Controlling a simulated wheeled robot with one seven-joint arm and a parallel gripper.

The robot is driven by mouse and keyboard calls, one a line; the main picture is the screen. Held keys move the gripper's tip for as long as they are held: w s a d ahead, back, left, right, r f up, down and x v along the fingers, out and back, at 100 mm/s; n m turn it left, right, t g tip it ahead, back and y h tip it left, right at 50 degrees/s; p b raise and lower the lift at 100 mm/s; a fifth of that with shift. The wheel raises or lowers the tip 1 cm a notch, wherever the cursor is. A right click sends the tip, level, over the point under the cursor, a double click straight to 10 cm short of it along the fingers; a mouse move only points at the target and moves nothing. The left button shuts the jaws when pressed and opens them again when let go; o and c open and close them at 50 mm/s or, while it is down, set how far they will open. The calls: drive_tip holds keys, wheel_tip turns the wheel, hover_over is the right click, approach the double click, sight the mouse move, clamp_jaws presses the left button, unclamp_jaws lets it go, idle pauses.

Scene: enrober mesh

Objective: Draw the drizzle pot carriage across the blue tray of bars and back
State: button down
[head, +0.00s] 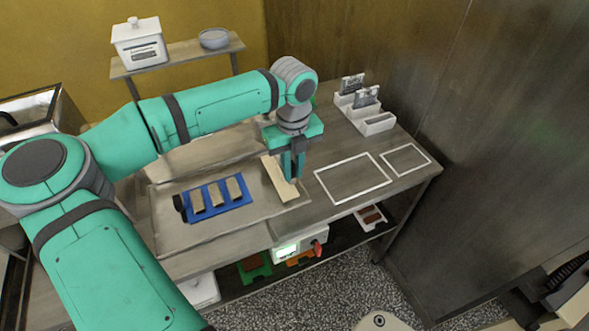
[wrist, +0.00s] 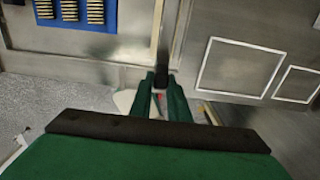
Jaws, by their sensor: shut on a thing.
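The blue tray (head: 226,207) lies on the metal mesh bed with three brown bars (head: 216,196) across it; part of it shows at the top left of the wrist view (wrist: 108,24). A pale upright-edged beam (head: 277,178), apparently the drizzle pot carriage, lies across the bed to the right of the tray, apart from it. My gripper (head: 291,176) is at the beam's right side, shut on a dark handle (wrist: 164,48) that seems to belong to it. The pot itself cannot be made out. The fingers hide the handle in the head view.
A black knob (head: 179,203) stands at the tray's left end. Two white outlined rectangles (head: 352,178) on the table to the right are empty. White bins (head: 365,108) stand at the back right. A control box (head: 290,250) with a red knob is below the front edge.

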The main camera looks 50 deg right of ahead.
drive_tip(key=shift+d+r, duration=0.15)
drive_tip(key=shift+d, duration=0.15)
drive_tip(key=c, duration=1.7)
unclamp_jaws()
drive_tip(key=shift+s, duration=0.1)
drive_tip(key=shift+a+r, duration=0.1)
wheel_tip(320, 180, up, 10)
drive_tip(key=shift+r, duration=0.25)
